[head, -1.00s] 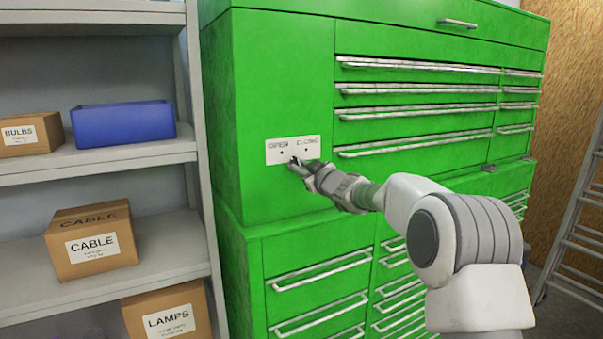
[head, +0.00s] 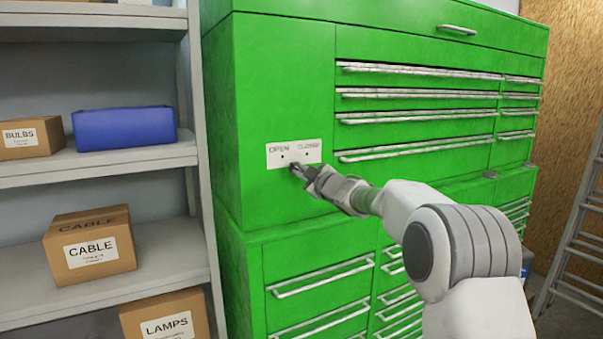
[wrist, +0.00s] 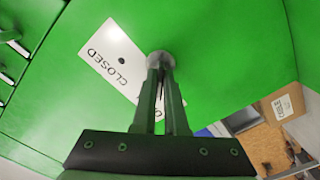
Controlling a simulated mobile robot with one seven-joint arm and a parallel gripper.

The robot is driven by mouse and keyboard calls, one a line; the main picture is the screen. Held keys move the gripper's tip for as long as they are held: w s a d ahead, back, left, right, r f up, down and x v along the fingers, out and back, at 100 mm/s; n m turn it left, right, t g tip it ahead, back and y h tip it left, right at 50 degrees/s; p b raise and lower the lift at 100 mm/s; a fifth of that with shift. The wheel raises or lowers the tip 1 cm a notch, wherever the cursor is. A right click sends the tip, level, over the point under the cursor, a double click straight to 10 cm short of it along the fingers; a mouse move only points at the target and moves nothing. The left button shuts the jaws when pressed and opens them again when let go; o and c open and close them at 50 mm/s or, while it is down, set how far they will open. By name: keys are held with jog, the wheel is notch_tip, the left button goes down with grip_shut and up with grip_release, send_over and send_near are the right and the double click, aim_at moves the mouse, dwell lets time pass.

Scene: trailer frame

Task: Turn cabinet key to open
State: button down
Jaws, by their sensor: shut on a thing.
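The green cabinet (head: 285,85) fills the middle of the head view. A white plate (head: 276,161) on its upper left door reads OPEN at left and CLOSED at right, with a small dark dot under each word. My gripper (head: 299,171) is at the plate's lower edge, between the two words. In the wrist view, my gripper (wrist: 160,72) has its fingers close together on a round grey key or lock piece (wrist: 158,56) against the green door. The plate (wrist: 104,50) appears tilted there, and the fingers hide part of OPEN. The key's exact angle cannot be told.
A grey shelf unit (head: 160,155) stands left of the cabinet, holding a blue bin (head: 125,127) and boxes marked BULBS (head: 32,137), CABLE (head: 90,245) and LAMPS (head: 165,318). Drawers with protruding handles (head: 420,145) lie right of the door. A ladder (head: 580,230) leans at far right.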

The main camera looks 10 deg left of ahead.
jog(key=shift+r, duration=0.1)
jog(key=c, duration=1)
grip_release()
jog(key=shift+o, duration=0.2)
jog(key=b+v, duration=0.2)
jog(key=v, duration=1.5)
jog(key=shift+s+b, duration=0.2)
jog(key=shift+b, duration=0.15)
jog(key=shift+d, duration=0.15)
